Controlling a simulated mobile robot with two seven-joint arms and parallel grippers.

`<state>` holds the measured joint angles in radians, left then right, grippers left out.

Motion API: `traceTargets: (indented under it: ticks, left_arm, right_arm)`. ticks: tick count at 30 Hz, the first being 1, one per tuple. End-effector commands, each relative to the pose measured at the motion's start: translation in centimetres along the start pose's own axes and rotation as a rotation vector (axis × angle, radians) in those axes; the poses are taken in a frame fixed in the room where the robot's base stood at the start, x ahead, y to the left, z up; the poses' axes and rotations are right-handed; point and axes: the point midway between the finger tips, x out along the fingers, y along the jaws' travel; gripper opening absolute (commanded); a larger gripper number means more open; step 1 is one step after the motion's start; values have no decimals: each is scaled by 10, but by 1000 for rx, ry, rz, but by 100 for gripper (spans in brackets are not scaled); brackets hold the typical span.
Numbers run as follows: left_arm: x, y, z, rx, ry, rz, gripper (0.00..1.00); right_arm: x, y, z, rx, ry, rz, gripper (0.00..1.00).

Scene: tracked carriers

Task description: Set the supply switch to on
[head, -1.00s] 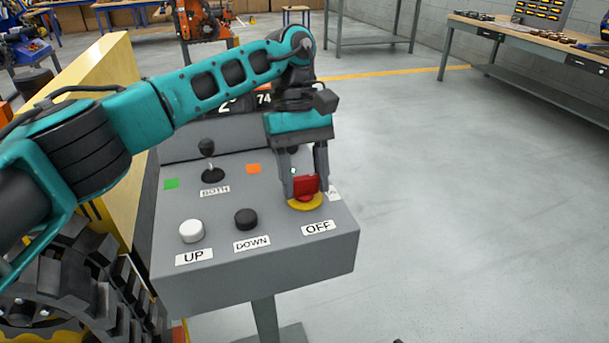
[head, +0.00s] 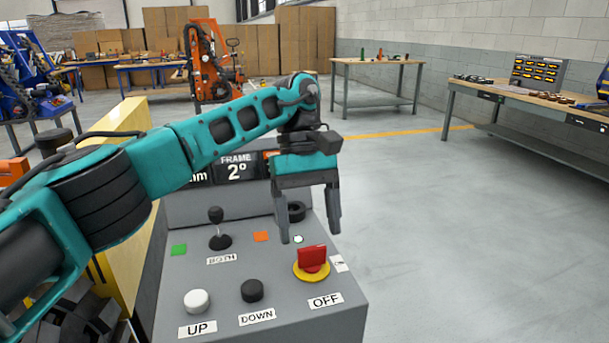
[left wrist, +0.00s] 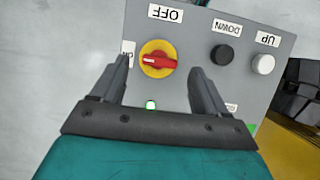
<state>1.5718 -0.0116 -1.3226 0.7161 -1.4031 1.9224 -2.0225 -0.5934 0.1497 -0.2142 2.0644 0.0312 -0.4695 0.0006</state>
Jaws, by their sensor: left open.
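The supply switch (head: 312,259) is a red handle on a round yellow plate at the right of the grey control box (head: 210,265). In the left wrist view the red handle (left wrist: 160,61) lies crosswise. Its white-marked end points at a small, partly hidden label (left wrist: 128,48), not at the OFF label (left wrist: 166,13). My left gripper (head: 309,235) is open and empty, above and behind the switch, its fingers apart from the handle. My right gripper is not in view.
A white UP button (head: 197,301), a black DOWN button (head: 252,290) and a black lever (head: 218,230) stand left of the switch. A small pale-lit lamp (head: 298,239) sits behind it. Open floor (head: 450,240) lies to the right.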

Motion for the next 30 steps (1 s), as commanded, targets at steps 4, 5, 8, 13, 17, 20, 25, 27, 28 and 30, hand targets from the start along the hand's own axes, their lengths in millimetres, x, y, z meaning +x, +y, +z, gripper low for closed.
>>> traceTargets:
  ticks: [4, 5, 8, 13, 17, 20, 25, 27, 28, 30]
  left_arm:
    - [-28, 1, 2, -1, 2, 1, 74]
    - [-33, 1, 2, -2, 1, 0, 74]
    - [-46, 1, 2, -3, 1, 0, 74]
    - [-64, 0, 2, -2, 1, -1, 74]
    - [-75, 1, 4, -1, -3, 0, 74]
    - [-80, 1, 3, -2, -2, -1, 74]
    - [-85, 0, 2, 0, -1, -1, 74]
    - [-86, 0, 2, 0, -1, 0, 74]
    - [-86, 0, 2, 0, -1, 0, 74]
    - [-86, 0, 1, 0, 0, 0, 74]
  right_arm:
    - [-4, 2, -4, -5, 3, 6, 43]
    - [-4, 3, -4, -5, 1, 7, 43]
    - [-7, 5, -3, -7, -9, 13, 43]
    - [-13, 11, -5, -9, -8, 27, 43]
    - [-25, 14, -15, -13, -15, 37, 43]
    - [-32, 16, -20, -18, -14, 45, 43]
    - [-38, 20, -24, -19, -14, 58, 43]
    - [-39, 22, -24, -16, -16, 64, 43]
    - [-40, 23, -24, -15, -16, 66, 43]
    - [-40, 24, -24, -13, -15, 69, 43]
